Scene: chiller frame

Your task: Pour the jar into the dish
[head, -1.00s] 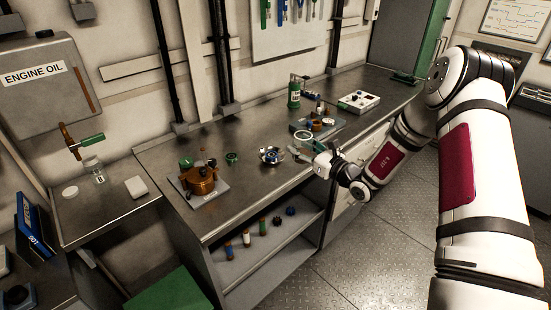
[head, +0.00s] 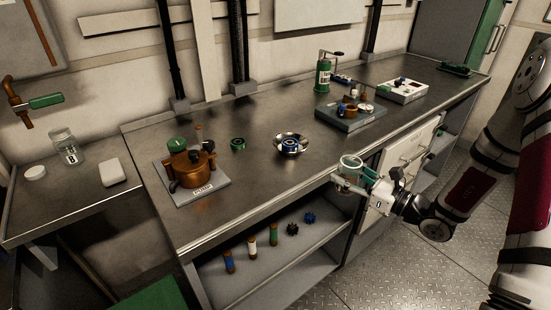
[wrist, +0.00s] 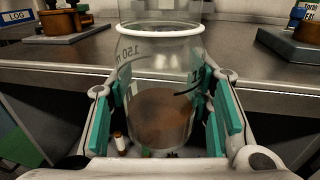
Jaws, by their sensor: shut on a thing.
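My gripper (head: 356,174) is shut on a clear glass jar (wrist: 160,85), with teal finger pads on both sides of it. The jar is upright, has volume marks, and shows brown matter in its lower part. In the head view the jar (head: 350,163) is at the front edge of the bench, right of and nearer than the dish. The shiny metal dish (head: 302,147) stands on the bench with a blue round thing in it. The dish cannot be made out in the wrist view.
A copper pot device (head: 190,165) on a grey plate and a green ring (head: 237,144) stand left of the dish. Another glass jar (head: 66,150) is on the side counter.

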